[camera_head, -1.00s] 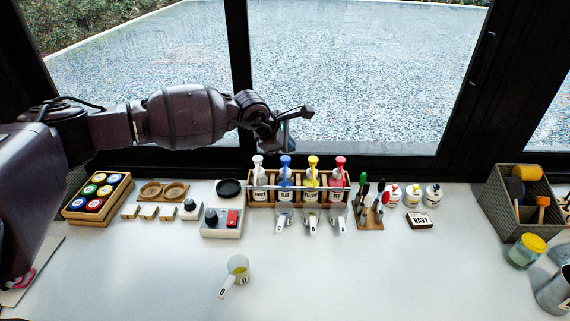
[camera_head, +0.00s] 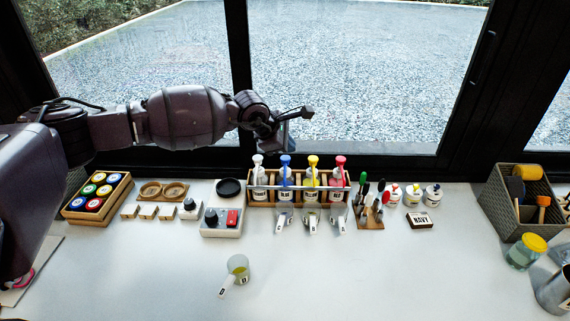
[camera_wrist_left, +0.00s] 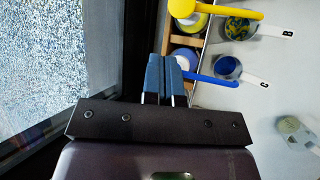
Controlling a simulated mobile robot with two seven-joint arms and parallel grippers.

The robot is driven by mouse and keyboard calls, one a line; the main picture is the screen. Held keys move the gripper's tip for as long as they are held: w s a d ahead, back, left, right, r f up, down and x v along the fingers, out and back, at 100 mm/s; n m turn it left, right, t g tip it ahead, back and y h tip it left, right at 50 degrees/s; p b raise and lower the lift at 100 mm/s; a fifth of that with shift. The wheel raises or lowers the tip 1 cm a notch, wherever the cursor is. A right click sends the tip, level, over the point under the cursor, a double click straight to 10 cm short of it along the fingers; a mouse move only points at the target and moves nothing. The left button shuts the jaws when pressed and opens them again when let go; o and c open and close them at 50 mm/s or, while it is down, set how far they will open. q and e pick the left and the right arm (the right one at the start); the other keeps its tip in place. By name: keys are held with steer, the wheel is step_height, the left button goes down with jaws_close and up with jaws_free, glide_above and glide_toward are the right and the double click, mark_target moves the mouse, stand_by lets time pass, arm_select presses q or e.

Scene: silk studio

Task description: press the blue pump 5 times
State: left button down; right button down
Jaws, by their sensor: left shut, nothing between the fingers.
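The blue pump bottle (camera_head: 286,178) stands in a wooden rack between a white pump and a yellow pump. Its blue spout (camera_wrist_left: 208,79) shows in the left wrist view, reaching out over a cup with a handle marked C (camera_wrist_left: 228,68). My left gripper (camera_head: 288,147) is shut and empty, pointing down just above the blue pump's head. In the left wrist view its blue-grey fingertips (camera_wrist_left: 166,72) are together beside the root of the blue spout and hide the pump head. I cannot tell whether they touch it. My right gripper is not in view.
The yellow pump (camera_head: 312,179), white pump (camera_head: 259,178) and red pump (camera_head: 337,178) share the rack. Handled cups sit in front. A cup with yellow liquid (camera_head: 238,268) stands on the clear front table. A window frame (camera_head: 370,163) runs close behind the rack.

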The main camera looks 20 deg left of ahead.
arm_select(q)
steer(key=shift+f, duration=0.35)
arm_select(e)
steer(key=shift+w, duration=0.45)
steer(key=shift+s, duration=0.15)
arm_select(q)
steer(key=shift+f+b, duration=0.25)
steer(key=shift+b, duration=0.1)
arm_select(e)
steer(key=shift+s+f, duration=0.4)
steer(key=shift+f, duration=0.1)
